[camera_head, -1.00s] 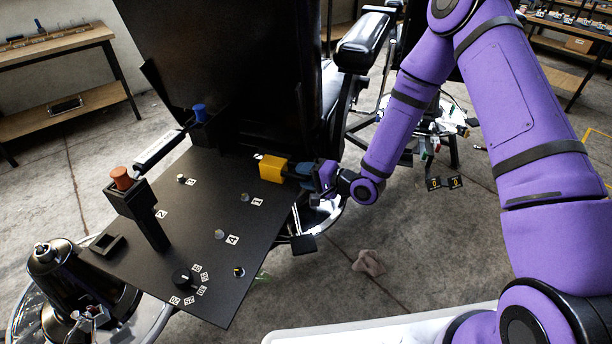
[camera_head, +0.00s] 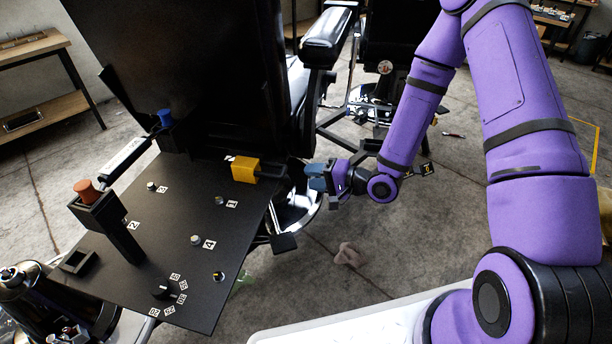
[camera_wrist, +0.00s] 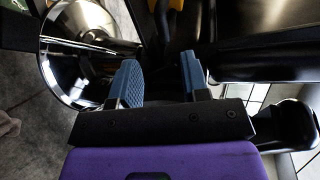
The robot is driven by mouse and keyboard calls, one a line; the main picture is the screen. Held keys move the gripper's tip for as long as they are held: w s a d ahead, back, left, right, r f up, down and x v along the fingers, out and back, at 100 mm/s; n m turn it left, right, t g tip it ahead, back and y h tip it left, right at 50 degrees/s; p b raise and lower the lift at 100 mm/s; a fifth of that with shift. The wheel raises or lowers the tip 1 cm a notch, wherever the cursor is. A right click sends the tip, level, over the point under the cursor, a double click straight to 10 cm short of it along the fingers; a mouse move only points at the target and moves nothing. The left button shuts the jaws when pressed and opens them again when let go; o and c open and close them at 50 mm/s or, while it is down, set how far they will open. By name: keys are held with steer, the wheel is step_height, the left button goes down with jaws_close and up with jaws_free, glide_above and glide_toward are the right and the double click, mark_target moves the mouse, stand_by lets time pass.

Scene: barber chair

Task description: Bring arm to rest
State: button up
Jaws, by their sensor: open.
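My purple arm (camera_head: 414,105) reaches down from the upper right in the head view. My gripper (camera_head: 308,176) is at its end, with blue finger pads, just right of the black panel (camera_head: 150,215) and apart from it. In the wrist view my gripper (camera_wrist: 160,78) shows its two fingers spread with nothing between them. A yellow block (camera_head: 244,169) with a dark bar on its right side sits at the panel's right edge, left of my gripper. The yellow block shows only as a sliver at the top of the wrist view (camera_wrist: 177,4).
The panel carries an orange knob (camera_head: 86,190), a blue knob (camera_head: 164,117), a black dial (camera_head: 163,291) and several small pegs. A black barber chair (camera_head: 332,40) with a chrome base (camera_head: 297,212) stands behind. Open floor lies to the right, with a pinkish cloth (camera_head: 348,254).

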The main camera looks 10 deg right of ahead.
stand_by(0.4)
steer(key=w+d+r+n+h, duration=0.1)
steer(key=d+r+n+h, duration=0.2)
steer(key=d+r+h, duration=0.3)
steer(key=w+d+r+n+h, duration=0.2)
steer(key=d+r+h, duration=0.15)
steer(key=r, duration=0.45)
steer(key=s+d+r+h, duration=0.2)
steer(key=s+d+r, duration=0.15)
steer(key=r, duration=0.25)
steer(key=s+d+r+h, duration=0.2)
steer(key=s+r, duration=0.2)
steer(key=r, duration=0.3)
steer(key=s+r+g, duration=0.1)
steer(key=s+r, duration=0.3)
steer(key=s, duration=0.6)
steer(key=s+r+n+g, duration=0.1)
steer(key=s+r, duration=0.4)
steer(key=s, duration=0.6)
steer(key=shift+n+g+y, duration=0.3)
steer(key=shift+g+y, duration=0.05)
steer(key=shift+g, duration=0.25)
steer(key=shift+r, duration=0.1)
